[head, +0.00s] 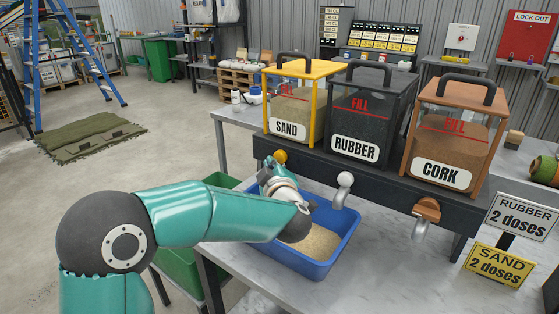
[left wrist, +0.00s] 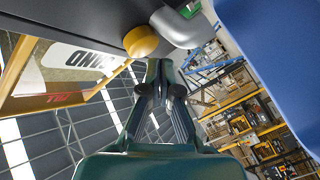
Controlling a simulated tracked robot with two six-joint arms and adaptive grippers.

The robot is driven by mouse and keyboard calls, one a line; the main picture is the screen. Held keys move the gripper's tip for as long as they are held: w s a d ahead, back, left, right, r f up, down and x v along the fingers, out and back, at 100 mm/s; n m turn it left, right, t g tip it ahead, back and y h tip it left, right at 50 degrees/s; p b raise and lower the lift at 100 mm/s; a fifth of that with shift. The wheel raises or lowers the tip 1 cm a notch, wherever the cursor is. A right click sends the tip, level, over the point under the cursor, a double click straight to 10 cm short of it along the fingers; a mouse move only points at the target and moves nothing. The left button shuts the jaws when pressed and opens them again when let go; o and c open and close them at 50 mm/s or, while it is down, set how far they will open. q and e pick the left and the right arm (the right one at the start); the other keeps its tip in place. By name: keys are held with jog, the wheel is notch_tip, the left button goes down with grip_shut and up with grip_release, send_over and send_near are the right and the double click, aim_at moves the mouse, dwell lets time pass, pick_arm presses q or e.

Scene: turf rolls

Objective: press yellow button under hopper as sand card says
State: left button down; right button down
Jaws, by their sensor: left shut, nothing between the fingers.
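The yellow SAND hopper (head: 322,100) stands on the dark rail at the left of the hopper row. The round yellow button (head: 281,157) sits on the rail's front below it; it also shows in the left wrist view (left wrist: 141,41). My left gripper (head: 266,170) is shut and empty, just below and left of the button. In the left wrist view its fingertips (left wrist: 160,75) point toward the button, with a small visible gap. The yellow sand card (head: 499,264) reads "SAND 2 doses". My right gripper is not in view.
A blue bin (head: 325,262) holding tan granules stands under the sand hopper, below my left arm. The RUBBER hopper (head: 372,110) and CORK hopper (head: 452,130) stand to the right. A white card (head: 522,215) reads "RUBBER 2 doses". A grey spout (left wrist: 178,24) is beside the button.

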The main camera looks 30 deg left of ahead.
pick_arm(q)
jog(key=shift+s+a+b, duration=0.2)
jog(key=shift+s+b, duration=0.65)
jog(key=shift+s, duration=1.7)
jog(key=shift+f, duration=0.1)
